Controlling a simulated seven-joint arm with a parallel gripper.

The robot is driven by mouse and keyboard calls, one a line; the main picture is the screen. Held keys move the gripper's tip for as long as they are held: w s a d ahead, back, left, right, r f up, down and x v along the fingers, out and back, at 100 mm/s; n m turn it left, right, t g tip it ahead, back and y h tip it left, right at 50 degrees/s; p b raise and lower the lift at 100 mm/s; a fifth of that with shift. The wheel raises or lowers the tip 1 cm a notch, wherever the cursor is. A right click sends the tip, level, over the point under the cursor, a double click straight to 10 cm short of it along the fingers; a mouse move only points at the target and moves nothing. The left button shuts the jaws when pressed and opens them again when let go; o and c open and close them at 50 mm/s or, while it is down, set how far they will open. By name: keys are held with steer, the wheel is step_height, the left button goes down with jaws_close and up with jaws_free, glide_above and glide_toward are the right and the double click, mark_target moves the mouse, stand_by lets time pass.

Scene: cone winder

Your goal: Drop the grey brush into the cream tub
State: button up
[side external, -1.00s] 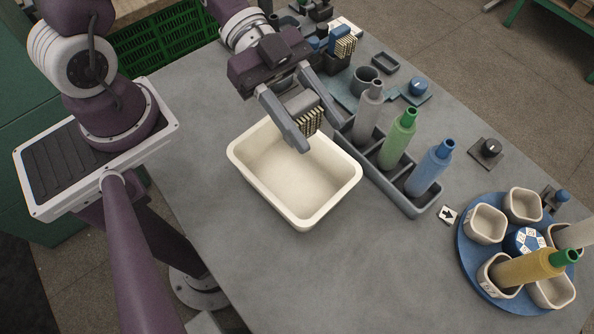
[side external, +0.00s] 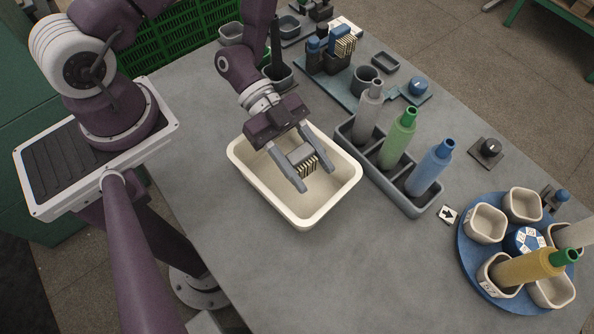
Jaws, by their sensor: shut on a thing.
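The grey brush (side external: 302,156), a grey block with pale bristles pointing down, is held between the fingers of my gripper (side external: 314,184). My gripper is shut on it. The cream tub (side external: 243,160) is an open rectangular container on the grey table, left of the bottle rack. My gripper and the brush are over the inside of the tub. How high the bristles are above the tub's floor I cannot tell. The part of the tub behind the gripper is hidden.
A dark rack (side external: 408,206) with grey, green and blue bottles stands close right of the tub. A blue turntable (side external: 475,262) with several cups is at the right. The front table is clear.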

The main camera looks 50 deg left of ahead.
mark_target(296, 149)
steer(key=o, duration=1.4)
steer(key=v, duration=0.7)
steer(key=shift+a, duration=0.1)
